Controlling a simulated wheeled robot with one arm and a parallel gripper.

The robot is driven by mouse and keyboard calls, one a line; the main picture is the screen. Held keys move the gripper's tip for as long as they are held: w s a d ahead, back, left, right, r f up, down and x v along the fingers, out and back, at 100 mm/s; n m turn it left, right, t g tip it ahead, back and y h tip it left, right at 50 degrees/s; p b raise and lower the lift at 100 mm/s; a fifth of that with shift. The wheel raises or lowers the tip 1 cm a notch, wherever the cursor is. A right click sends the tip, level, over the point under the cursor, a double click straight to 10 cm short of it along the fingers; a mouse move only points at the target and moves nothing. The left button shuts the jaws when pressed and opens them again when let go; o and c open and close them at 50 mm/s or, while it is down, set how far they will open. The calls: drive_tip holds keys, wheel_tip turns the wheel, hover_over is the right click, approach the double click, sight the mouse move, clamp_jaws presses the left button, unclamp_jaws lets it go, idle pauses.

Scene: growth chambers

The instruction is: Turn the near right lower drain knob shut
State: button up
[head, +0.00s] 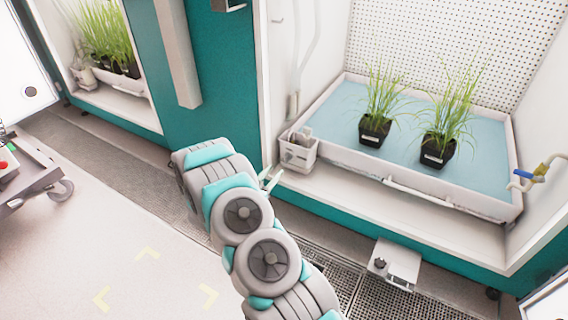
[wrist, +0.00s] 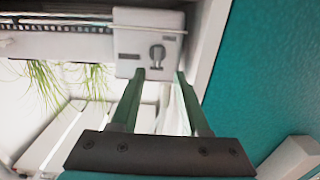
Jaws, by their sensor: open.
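In the wrist view, a small white box (wrist: 128,48) carries a grey drain knob (wrist: 157,55). The knob's narrow grip runs roughly up and down in that picture. My gripper (wrist: 160,76) is open and empty, its two green-lit fingers pointing at the box with the knob just beyond and between their tips. I see no clear contact. In the head view, my gripper (head: 271,181) is small and partly behind my wrist, just below and left of a white box (head: 298,153) at the tray's left corner. The knob face is not clear there.
The white tray (head: 450,195) holds two potted grasses (head: 376,112) on a blue mat. A white box with a dark knob (head: 380,262) stands low in front of the chamber. A teal wall (wrist: 265,70) rises close beside my gripper. A cart (head: 30,175) stands at left.

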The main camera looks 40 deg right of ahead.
sight(285, 160)
drive_tip(key=shift+s+x, duration=0.2)
drive_tip(key=shift+x, duration=3.8)
clamp_jaws()
